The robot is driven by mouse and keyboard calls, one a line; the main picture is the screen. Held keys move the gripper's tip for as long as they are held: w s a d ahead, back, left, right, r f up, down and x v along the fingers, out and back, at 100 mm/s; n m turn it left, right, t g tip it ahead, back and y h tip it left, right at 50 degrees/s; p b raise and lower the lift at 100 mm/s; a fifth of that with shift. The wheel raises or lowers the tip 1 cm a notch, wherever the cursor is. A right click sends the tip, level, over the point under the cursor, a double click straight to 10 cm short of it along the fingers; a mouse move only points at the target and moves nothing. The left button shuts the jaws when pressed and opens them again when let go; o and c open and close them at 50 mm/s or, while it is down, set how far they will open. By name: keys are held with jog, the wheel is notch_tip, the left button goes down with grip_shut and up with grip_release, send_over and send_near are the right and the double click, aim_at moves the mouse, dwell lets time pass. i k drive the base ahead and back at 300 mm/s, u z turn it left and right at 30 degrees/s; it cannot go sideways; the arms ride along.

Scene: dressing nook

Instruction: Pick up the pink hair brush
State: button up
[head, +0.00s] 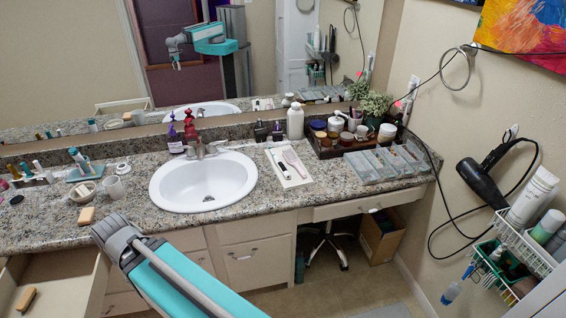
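The pink hair brush (294,161) lies on a small white tray (303,180) on the counter, just right of the sink. A slim dark-and-white item (280,164) lies beside it on the same tray. My teal arm reaches up from the bottom edge to a grey joint at left of centre, in front of the counter and well away from the brush. My gripper is not seen directly; its small reflection (177,65) shows in the mirror, too small to tell whether it is open or shut.
The white sink (204,182) lies left of the tray. A dark tray (324,150) of jars and clear organiser boxes (385,163) stand to the right. Bottles (295,121) stand behind. An open drawer (75,290) holding a brown brush (26,299) juts out at lower left.

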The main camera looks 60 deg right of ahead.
aim_at(291, 158)
jog(key=z, duration=1.55)
jog(key=i, duration=0.65)
jog(key=z, duration=0.35)
